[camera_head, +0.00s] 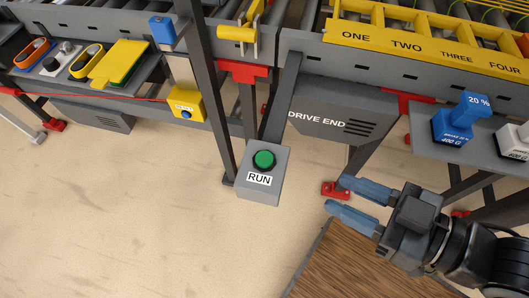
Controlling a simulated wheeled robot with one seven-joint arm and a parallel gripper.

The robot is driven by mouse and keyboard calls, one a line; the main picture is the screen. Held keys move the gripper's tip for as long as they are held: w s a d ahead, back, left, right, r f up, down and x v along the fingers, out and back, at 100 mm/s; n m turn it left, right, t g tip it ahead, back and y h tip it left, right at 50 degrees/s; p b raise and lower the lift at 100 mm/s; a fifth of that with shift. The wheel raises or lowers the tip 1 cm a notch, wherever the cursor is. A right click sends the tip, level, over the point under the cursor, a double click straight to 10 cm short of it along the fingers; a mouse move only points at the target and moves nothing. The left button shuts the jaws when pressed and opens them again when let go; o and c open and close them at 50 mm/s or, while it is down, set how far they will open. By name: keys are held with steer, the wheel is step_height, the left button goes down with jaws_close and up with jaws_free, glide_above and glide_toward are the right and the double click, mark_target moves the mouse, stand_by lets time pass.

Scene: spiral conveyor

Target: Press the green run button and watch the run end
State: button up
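The green run button (264,160) sits on top of a grey box (263,193) with a white RUN label, at the middle of the view. The box stands at the foot of a dark post. My gripper (348,197) is to the right of the box and apart from it. The button is in plain view.
The conveyor frame (400,75) runs along the top, with a grey DRIVE END housing (335,122) below. A wooden top (345,268) lies under my gripper. Blue and white weights stand on a right shelf (425,128). A yellow box (186,104) hangs left. Floor at lower left is clear.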

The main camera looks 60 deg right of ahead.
jaws_close()
stand_by(1.0)
